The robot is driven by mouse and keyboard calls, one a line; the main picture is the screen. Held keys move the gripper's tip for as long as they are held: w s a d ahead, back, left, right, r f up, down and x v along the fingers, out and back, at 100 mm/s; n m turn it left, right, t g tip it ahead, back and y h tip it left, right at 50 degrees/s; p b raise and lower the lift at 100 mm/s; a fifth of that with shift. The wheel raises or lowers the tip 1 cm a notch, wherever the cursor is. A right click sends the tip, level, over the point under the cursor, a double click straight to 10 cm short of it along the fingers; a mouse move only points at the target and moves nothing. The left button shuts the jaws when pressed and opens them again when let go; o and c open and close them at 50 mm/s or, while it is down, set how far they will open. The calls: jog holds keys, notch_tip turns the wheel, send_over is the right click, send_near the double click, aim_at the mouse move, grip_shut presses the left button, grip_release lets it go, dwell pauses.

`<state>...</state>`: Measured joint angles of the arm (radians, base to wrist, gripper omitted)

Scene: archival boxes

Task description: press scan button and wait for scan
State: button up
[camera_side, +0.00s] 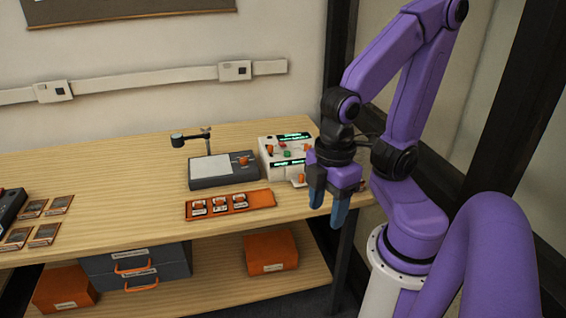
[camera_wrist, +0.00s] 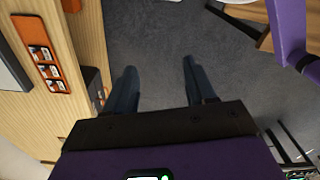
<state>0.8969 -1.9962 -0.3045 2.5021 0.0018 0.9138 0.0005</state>
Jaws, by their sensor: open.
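A scanner with a dark base, a white plate and a small overhead arm (camera_side: 223,171) stands on the wooden table in the side view. Right of it is a pale control box (camera_side: 268,147) with lit green displays and red, green and orange controls. I cannot tell which control is the scan button. My gripper (camera_side: 328,208) is open and empty, pointing down near the table's right end, in front of the control box and partly hiding it. In the wrist view my gripper (camera_wrist: 158,85) has its blue fingers apart over the grey floor.
An orange tray (camera_side: 262,198) with several small items lies in front of the scanner; it also shows in the wrist view (camera_wrist: 56,84). Several cards (camera_side: 45,235) and a dark device (camera_side: 10,207) are at the left. Below are a drawer unit (camera_side: 140,268) and orange boxes (camera_side: 271,251).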

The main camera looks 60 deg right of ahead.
dwell(0.3)
grip_shut()
dwell(1.6)
